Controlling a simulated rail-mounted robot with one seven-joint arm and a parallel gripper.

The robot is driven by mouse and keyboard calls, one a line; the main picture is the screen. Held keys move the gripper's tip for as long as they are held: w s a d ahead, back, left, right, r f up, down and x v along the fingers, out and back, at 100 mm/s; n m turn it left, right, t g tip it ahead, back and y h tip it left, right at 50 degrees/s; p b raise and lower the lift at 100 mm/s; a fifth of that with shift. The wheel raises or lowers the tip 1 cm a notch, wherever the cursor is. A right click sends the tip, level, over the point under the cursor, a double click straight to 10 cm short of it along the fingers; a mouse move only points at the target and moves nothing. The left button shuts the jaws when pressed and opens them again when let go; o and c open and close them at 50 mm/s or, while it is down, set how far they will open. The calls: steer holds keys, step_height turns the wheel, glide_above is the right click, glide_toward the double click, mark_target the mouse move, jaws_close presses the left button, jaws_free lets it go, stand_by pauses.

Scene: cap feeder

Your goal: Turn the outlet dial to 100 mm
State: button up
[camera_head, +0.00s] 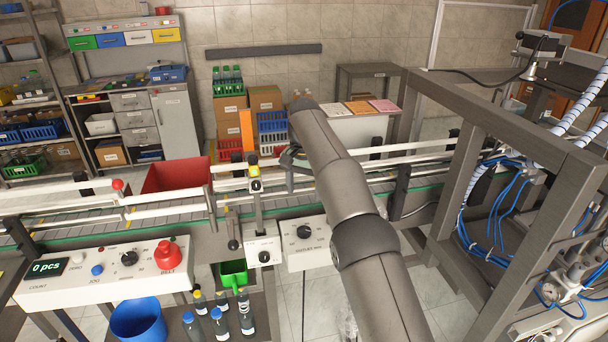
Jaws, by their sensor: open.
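A white control box (308,258) hangs at the front of the conveyor, just left of my arm. It carries a black round dial (303,232) with small markings around it, too small to read. A smaller white box (263,243) with a dark knob (264,257) sits right beside it on the left. I cannot read for certain which of these is marked as the outlet dial. My gripper (290,158) is over the conveyor, beyond and above both boxes, apart from the dials. It is open, dark and partly hidden behind my arm; nothing shows in it.
A conveyor (75,229) with white guide rails crosses the view. A control panel (110,284) with a red stop button (167,254) stands at left. A post with a yellow gauge (254,180) rises beside the boxes. Bottles (246,318) stand below. A grey frame (480,130) blocks the right.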

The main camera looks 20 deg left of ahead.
steer(key=shift+r+p, duration=0.85)
steer(key=shift+r, duration=1)
steer(key=s+d+r, duration=0.1)
steer(key=d+r, duration=0.2)
steer(key=d, duration=0.4)
steer(key=d+r, duration=0.3)
steer(key=d, duration=0.4)
steer(key=s+d+b, duration=0.2)
steer(key=s+d, duration=0.7)
steer(key=d, duration=0.3)
steer(key=s+d+f, duration=0.4)
steer(key=s, duration=0.5)
steer(key=s+d+f, duration=0.4)
steer(key=s, duration=0.5)
steer(key=s+d+f+t, duration=0.1)
steer(key=s+d+f, duration=0.3)
steer(key=s, duration=0.5)
steer(key=shift+d+n, duration=0.25)
steer(key=shift+n, duration=0.05)
